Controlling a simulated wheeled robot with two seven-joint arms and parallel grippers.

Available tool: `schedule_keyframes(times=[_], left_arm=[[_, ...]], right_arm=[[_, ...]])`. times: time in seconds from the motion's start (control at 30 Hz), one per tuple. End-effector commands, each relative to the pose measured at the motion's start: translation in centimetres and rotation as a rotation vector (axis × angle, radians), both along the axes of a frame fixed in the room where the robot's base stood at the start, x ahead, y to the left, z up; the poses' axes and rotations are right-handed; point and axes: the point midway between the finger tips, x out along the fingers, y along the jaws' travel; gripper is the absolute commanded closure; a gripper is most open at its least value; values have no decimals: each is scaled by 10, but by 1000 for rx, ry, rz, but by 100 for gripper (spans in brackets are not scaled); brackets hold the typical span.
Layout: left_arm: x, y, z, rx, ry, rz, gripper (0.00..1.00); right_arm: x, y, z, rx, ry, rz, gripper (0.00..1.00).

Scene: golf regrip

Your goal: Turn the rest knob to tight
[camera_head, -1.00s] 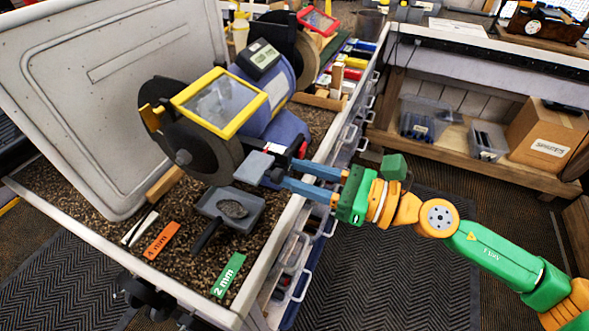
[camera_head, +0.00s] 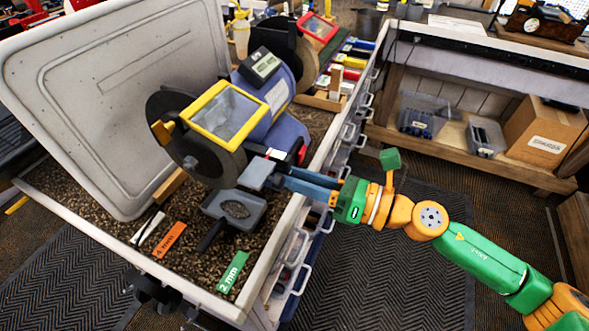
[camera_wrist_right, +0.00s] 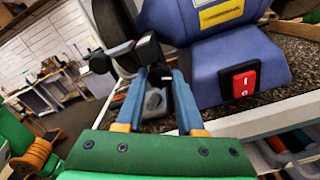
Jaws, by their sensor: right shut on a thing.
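The bench grinder (camera_head: 265,95) has a dark wheel (camera_head: 190,135) and a yellow-framed shield (camera_head: 228,113). Its grey tool rest (camera_head: 257,173) sits in front of the wheel. My right gripper (camera_head: 279,178) reaches in from the right beside the rest, its blue fingers shut on the rest knob. In the right wrist view, a dark piece, seemingly the knob (camera_wrist_right: 149,50), shows at the fingertips (camera_wrist_right: 157,76). The knob's marking cannot be read, and the fingers mostly hide it in the head view. My left gripper is not in view.
A grey dish (camera_head: 235,208), an orange 4 mm tag (camera_head: 170,239) and a green 2 mm tag (camera_head: 233,271) lie on the speckled bench top. The grinder's red switch (camera_wrist_right: 244,82) is close right of the fingers. A large pale panel (camera_head: 100,95) stands at the left.

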Motion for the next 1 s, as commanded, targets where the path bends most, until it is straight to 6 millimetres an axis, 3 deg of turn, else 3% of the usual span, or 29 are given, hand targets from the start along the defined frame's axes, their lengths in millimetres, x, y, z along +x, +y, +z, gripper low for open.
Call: schedule_keyframes(times=[0.37, 0.87, 0.9, 1.0], left_arm=[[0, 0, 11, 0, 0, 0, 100], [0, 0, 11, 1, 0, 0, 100], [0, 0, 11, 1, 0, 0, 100], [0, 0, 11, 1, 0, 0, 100]], right_arm=[[1, 0, 3, 53, 131, -3, 100], [1, 0, 3, 60, 146, -3, 100], [1, 0, 3, 60, 146, -3, 55], [1, 0, 3, 59, 147, -3, 34]])
